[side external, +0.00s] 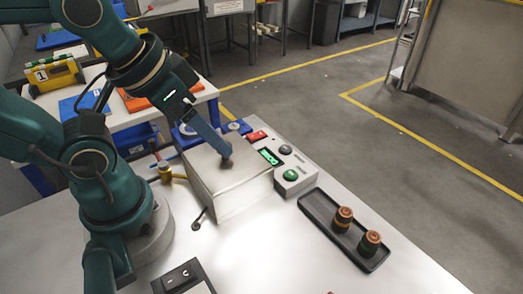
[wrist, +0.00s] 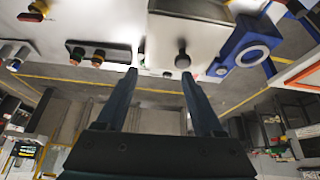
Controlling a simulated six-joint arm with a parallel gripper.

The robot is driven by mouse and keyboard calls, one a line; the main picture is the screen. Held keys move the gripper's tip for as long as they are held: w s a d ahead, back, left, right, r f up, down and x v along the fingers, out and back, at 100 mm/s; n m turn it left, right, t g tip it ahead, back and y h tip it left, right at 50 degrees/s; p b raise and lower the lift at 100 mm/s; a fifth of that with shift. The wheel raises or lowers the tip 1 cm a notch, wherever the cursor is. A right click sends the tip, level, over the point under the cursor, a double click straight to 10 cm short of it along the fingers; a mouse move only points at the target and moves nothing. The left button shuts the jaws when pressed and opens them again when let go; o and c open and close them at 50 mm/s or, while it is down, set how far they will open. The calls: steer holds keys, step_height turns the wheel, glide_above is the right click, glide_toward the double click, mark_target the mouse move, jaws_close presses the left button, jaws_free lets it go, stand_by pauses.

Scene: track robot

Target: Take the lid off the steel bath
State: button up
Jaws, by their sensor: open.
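The steel bath (side external: 245,200) is a box on the white table, left of the control box. Its flat lid (side external: 197,170) lies on top, with a dark round knob (side external: 228,164). My gripper (side external: 222,150) reaches down from the upper left, its fingertips close to the knob. In the wrist view, my gripper (wrist: 159,75) is open and empty. The knob (wrist: 182,59) shows just beyond the fingertips, nearer the right finger, with the pale lid (wrist: 205,35) behind it. Whether a finger touches the knob I cannot tell.
A control box (side external: 292,172) with a green display and buttons stands right of the bath. A black tray (side external: 318,213) holds two dark, orange-topped cylinders.

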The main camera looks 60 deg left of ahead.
steer(key=w+a+n+g, duration=0.1)
steer(key=n, duration=0.1)
steer(key=w+a+f+n+g, duration=0.1)
steer(key=n, duration=0.2)
steer(key=w+a+n+g+y, duration=0.1)
steer(key=n, duration=0.2)
steer(key=shift+w+f+g, duration=0.15)
steer(key=shift+w+g, duration=0.15)
steer(key=shift+g, duration=0.1)
steer(key=shift+w+a+f+g, duration=0.1)
steer(key=shift+a+f+g, duration=0.1)
steer(key=shift+f, duration=0.2)
steer(key=shift+a+f+g, duration=0.1)
steer(key=shift+f+g, duration=0.1)
steer(key=shift+f, duration=0.15)
steer(key=shift+w+a+f, duration=0.1)
steer(key=shift+w+f, duration=0.05)
steer(key=shift+f, duration=1)
steer(key=shift+w+a+f, duration=0.1)
steer(key=shift+f, duration=1.05)
jaws_close()
